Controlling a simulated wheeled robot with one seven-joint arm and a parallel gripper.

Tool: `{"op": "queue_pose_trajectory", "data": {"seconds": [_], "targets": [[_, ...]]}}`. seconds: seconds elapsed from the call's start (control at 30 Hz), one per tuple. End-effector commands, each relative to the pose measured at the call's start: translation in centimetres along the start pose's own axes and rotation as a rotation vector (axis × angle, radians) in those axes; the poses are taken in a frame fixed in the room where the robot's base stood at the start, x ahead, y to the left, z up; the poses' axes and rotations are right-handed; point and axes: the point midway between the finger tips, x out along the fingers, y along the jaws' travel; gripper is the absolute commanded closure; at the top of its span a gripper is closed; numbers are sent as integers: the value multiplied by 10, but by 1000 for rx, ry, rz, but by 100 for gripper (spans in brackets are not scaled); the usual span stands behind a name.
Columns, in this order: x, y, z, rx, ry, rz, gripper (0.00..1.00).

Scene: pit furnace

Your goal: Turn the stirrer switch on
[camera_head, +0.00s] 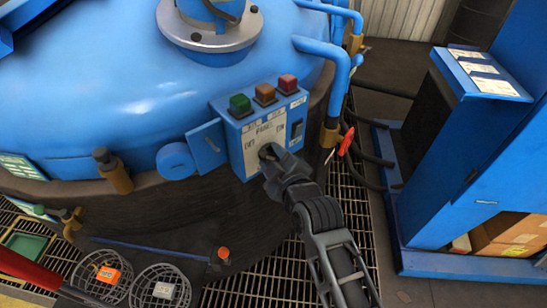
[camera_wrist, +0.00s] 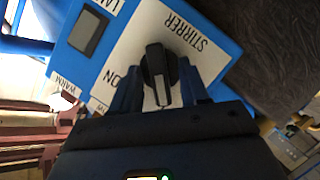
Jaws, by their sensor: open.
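The stirrer switch is a black rotary knob (camera_wrist: 157,70) on a white label plate marked STIRRER and ON, both upside down in the wrist view. The plate (camera_head: 251,133) is on the front of a blue control box in the head view. My gripper (camera_head: 268,156) is at the knob and covers much of it there. In the wrist view my gripper (camera_wrist: 160,92) is open, with one dark finger on each side of the knob. I cannot tell whether the fingers touch it. The knob's light mark points towards my gripper, not at the ON label.
Green (camera_head: 240,104), orange (camera_head: 265,93) and red (camera_head: 287,83) buttons top the box. A dark rocker switch (camera_head: 297,129) sits right of the plate. A blue flap (camera_head: 208,146) stands out left. Blue pipes (camera_head: 341,75) and a red-handled valve (camera_head: 346,141) are close on the right.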

Motion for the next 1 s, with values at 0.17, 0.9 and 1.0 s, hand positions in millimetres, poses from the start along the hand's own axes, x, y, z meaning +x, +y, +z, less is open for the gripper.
{"op": "queue_pose_trajectory", "data": {"seconds": [0.17, 0.9, 1.0], "targets": [[0, 0, 0, 0, 0, 0, 64], [0, 0, 1, 33, -1, -14, 100], [0, 1, 1, 73, -1, -28, 100]]}}
